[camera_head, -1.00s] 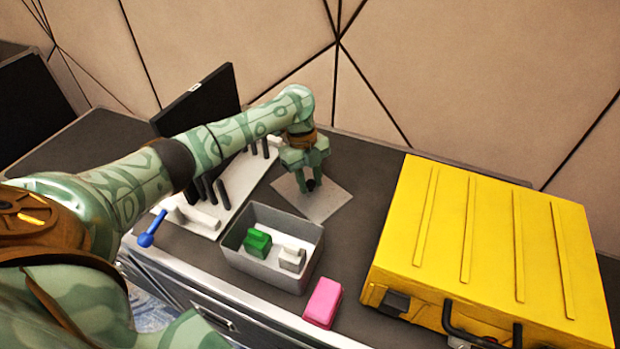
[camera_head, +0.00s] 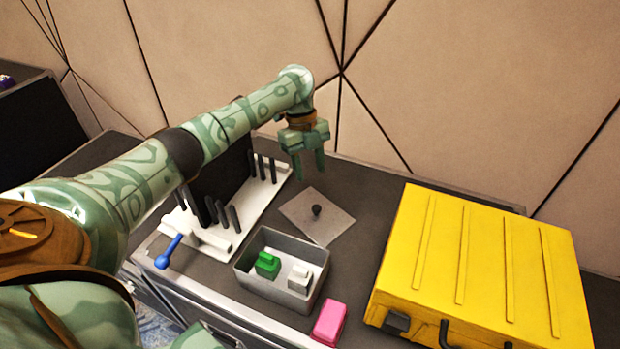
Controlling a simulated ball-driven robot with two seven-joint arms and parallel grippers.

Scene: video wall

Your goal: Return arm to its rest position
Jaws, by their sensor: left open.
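My left arm reaches in from the left over the dark worktop. Its gripper (camera_head: 309,170) points down with its fingers apart and empty. It hangs above and behind a grey square plate (camera_head: 330,229) with a small dark knob (camera_head: 316,210) standing on it. The gripper is apart from the plate and the knob. My right gripper does not show.
A grey bin (camera_head: 258,281) holds a green block (camera_head: 267,264) and a white block (camera_head: 300,279). A pink block (camera_head: 329,322) lies beside it. A yellow case (camera_head: 480,265) fills the right.

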